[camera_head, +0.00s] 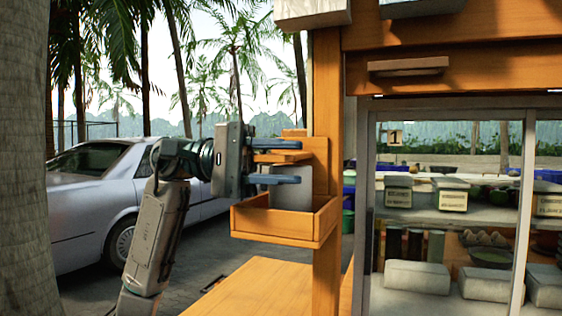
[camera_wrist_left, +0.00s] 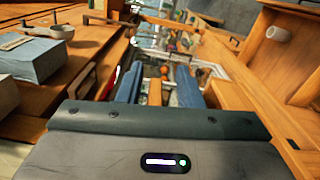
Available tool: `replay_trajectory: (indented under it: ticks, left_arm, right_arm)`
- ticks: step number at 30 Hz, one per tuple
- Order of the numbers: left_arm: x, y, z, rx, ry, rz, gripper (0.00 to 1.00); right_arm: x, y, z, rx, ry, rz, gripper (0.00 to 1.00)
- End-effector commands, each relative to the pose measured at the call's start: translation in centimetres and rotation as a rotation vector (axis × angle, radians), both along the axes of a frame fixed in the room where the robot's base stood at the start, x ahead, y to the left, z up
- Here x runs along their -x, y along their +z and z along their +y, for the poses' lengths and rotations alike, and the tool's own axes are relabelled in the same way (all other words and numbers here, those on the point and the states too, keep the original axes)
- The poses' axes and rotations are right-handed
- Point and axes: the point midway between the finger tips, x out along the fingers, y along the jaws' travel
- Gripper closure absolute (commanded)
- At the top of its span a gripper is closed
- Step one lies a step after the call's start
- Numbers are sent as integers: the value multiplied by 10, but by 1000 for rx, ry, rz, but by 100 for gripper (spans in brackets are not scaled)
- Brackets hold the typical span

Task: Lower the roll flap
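My left gripper (camera_head: 290,162) is at a small wooden box (camera_head: 285,222) on the orange post. Its two blue fingers are apart, one above the other. A thin wooden board (camera_head: 283,157), perhaps the roll flap, shows level between them, apparently not clamped. A grey block-like thing (camera_head: 290,192) stands in the box, partly behind the lower finger. In the left wrist view the gripper (camera_wrist_left: 158,88) also shows with its fingers apart; what lies between them is unclear. My right gripper is out of view.
A glazed cabinet (camera_head: 450,210) with labelled boxes stands right of the post. A wooden bar (camera_head: 408,66) juts out above it. A wooden counter (camera_head: 255,288) lies below the box. A parked car (camera_head: 95,190) is behind my arm; a trunk (camera_head: 22,160) stands far left.

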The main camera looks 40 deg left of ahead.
Motion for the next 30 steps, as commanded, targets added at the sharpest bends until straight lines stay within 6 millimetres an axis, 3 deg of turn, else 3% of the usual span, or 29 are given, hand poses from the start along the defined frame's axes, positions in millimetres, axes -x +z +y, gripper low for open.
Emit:
replay_trajectory:
  ticks: [8,22,30]
  left_arm:
    - [2,-1,13,1,5,1,67]
    - [22,-1,94,1,3,1,67]
    - [25,0,106,1,0,0,67]
  right_arm:
    - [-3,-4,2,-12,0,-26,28]
    - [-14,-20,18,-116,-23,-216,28]
    - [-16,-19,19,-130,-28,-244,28]
